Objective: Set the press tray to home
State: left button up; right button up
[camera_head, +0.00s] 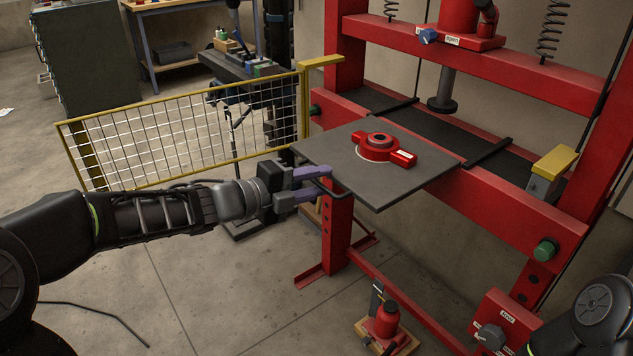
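The press tray (420,183) is a flat grey plate sticking out from the front of the red press frame. A red round fixture with two lugs (380,148) sits on it. A thin dark handle (335,189) is at the tray's near left edge. My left gripper (318,183) is at this handle, its two purple fingers apart, one above and one below it. A gap shows between the fingers, so it looks open around the handle; contact is hard to tell. My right gripper is out of view; only part of my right arm shows at the lower right.
The press ram (443,92) hangs above and behind the tray. A yellow mesh guard (190,135) stands to the left. A red bottle jack (386,320) is on the floor below, near a red control box (503,325). The floor at the lower left is mostly open.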

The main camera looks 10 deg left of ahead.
pick_arm(q)
jog(key=shift+f, duration=0.1)
grip_shut()
